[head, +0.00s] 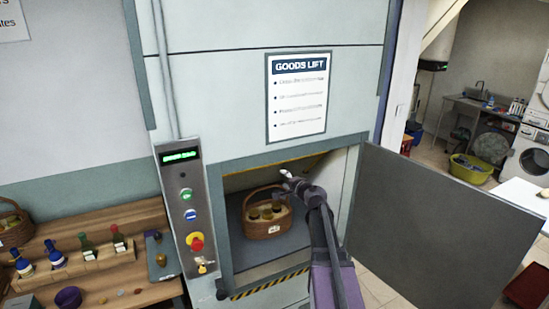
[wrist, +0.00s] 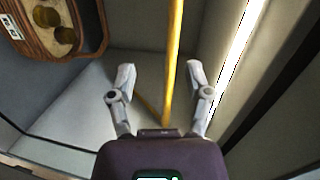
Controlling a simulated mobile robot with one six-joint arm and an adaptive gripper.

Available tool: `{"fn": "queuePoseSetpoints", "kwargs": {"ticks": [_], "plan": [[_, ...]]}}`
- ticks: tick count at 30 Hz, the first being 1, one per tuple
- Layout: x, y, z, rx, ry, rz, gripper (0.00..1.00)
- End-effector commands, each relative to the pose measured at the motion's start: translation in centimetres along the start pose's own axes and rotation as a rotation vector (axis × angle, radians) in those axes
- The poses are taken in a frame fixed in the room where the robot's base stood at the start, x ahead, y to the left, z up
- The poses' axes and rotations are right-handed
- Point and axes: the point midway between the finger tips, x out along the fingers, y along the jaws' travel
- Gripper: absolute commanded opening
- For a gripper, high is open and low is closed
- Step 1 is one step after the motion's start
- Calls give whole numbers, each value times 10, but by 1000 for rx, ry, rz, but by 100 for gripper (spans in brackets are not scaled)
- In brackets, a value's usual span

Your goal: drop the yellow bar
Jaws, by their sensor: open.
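The yellow bar (wrist: 174,50) runs lengthwise through the middle of the wrist view, between the two fingers of my gripper (wrist: 161,75). The fingers are spread, with a gap showing on each side of the bar; I see no contact. In the head view the yellow bar (head: 262,166) shows as a thin strip along the top of the goods lift opening. My gripper (head: 287,175) is inside that opening, just under the bar's line. The bar's end near the gripper's palm is hard to make out.
A wicker basket (head: 265,222) with jars stands on the lift floor. The lift door (head: 440,225) is swung open to the right of my arm. A control panel (head: 186,215) is left of the opening. A wooden bench (head: 85,265) with bottles stands farther left.

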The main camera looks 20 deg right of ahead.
Motion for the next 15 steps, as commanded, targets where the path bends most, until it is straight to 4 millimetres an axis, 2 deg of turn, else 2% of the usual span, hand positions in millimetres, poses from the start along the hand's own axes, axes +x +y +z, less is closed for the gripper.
{"fn": "queuePoseSetpoints", "kwargs": {"ticks": [1, 5, 15], "plan": [[0, -8, -14, 28, 27, -17, 65], [-2, -13, -29, 70, 65, -43, 65], [-2, -13, -30, 77, 70, -48, 65]]}}
